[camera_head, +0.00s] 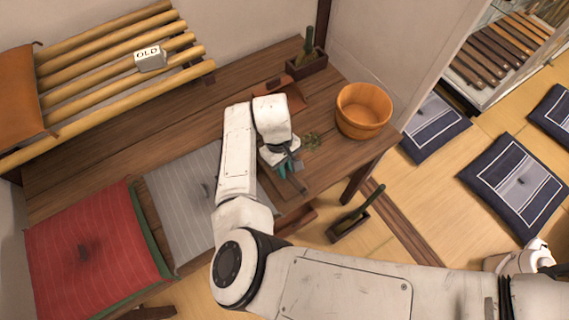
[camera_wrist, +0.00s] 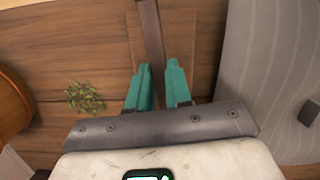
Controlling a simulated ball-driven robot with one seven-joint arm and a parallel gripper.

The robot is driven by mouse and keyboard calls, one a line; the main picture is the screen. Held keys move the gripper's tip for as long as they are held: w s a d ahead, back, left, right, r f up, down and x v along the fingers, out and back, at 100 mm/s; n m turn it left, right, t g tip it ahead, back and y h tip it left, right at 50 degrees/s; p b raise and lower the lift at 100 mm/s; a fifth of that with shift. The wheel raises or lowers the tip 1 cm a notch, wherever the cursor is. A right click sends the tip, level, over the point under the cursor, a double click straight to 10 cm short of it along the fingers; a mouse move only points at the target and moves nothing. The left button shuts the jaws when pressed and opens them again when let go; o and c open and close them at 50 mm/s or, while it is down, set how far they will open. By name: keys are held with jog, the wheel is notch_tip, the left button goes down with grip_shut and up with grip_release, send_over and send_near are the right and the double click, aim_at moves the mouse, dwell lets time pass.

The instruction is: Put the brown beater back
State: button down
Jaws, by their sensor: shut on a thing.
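My gripper (camera_head: 287,168) is low over the wooden bench, with its teal fingertips pointing down toward the front edge. In the wrist view the fingers (camera_wrist: 160,82) are shut around a narrow brown bar (camera_wrist: 149,28), which runs from between them to the top edge of the picture. I take this bar to be the brown beater; its far end is out of that view. In the head view only a small part of it shows beyond the fingertips, and my arm hides the rest.
A wooden tub (camera_head: 364,110) stands at the bench's right end, near a green sprig (camera_head: 312,140). Grey (camera_head: 184,195) and red (camera_head: 95,240) cushions lie left. Narrow boxes with green upright items stand behind (camera_head: 307,64) and on the floor (camera_head: 349,224).

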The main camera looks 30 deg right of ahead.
jog(key=shift+f, duration=0.55)
jog(key=c, duration=1)
grip_release()
jog(key=shift+o, duration=0.2)
jog(key=v, duration=1)
jog(key=shift+r+b, duration=0.35)
jog(key=shift+r, duration=0.05)
